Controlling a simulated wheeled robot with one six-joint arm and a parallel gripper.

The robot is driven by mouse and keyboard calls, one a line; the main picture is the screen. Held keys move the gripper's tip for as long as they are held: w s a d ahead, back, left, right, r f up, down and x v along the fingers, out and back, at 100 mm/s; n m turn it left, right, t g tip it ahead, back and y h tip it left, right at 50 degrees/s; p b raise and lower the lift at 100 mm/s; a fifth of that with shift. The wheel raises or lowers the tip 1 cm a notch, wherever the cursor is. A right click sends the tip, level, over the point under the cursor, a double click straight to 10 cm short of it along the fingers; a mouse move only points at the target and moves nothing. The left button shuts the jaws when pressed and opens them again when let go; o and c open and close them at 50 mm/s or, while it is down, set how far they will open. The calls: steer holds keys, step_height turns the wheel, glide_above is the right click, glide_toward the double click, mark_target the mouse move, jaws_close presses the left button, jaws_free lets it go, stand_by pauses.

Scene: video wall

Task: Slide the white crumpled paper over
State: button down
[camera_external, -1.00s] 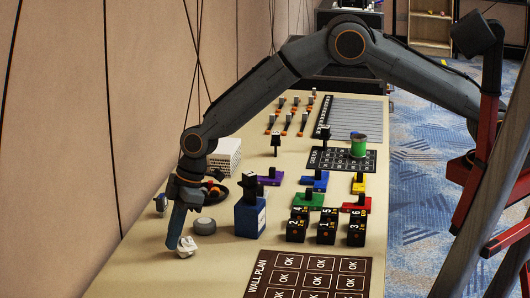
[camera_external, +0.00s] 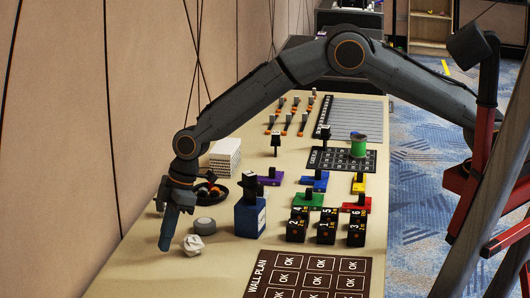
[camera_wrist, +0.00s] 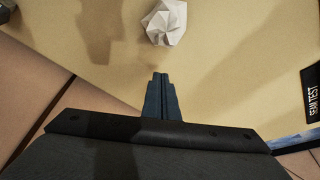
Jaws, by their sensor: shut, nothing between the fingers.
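The white crumpled paper (camera_external: 194,243) lies on the tan table near its left side, in front of the grey roll. In the wrist view the paper (camera_wrist: 166,22) is at the top middle, ahead of my fingertips with bare table between. My gripper (camera_external: 165,248) points down just left of the paper, apart from it. In the wrist view my gripper (camera_wrist: 160,77) has its two fingers together with nothing between them. Whether the tips touch the table is not clear.
A grey roll (camera_external: 204,226) and a blue box (camera_external: 250,218) stand behind and right of the paper. Bare table lies between paper and board.

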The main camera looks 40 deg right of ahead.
steer(key=b+v, duration=0.1)
steer(key=v, duration=0.9)
steer(key=shift+d+b, duration=0.15)
steer(key=shift+b, duration=0.15)
